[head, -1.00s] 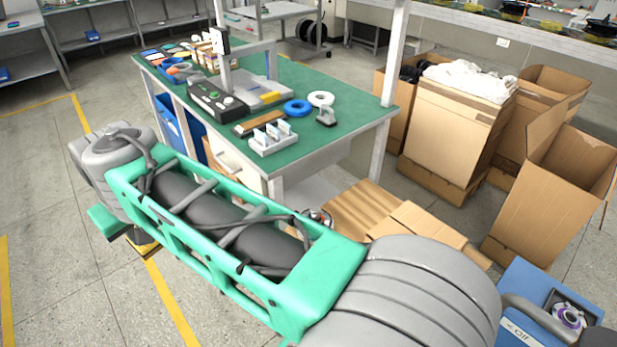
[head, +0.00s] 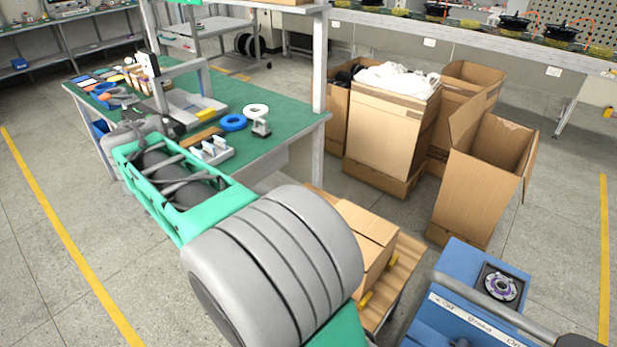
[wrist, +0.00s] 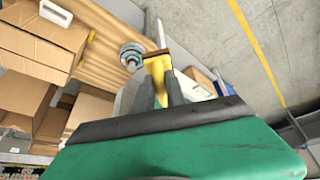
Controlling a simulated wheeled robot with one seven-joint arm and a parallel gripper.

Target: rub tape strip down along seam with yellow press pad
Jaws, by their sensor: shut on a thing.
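In the wrist view my gripper (wrist: 160,88) is shut on a small yellow block with a brownish face, which looks like the yellow press pad (wrist: 156,64). It is held over the floor side, away from any work surface. The tape strip and the seam cannot be made out.
A blue tape roll (head: 233,122), a white roll (head: 256,110), a tape dispenser (head: 261,128) and a white rack (head: 211,151) stand on the bench. A white post (head: 320,95) rises at its right corner. Open cardboard boxes (head: 392,125) stand right. Floor is clear at left.

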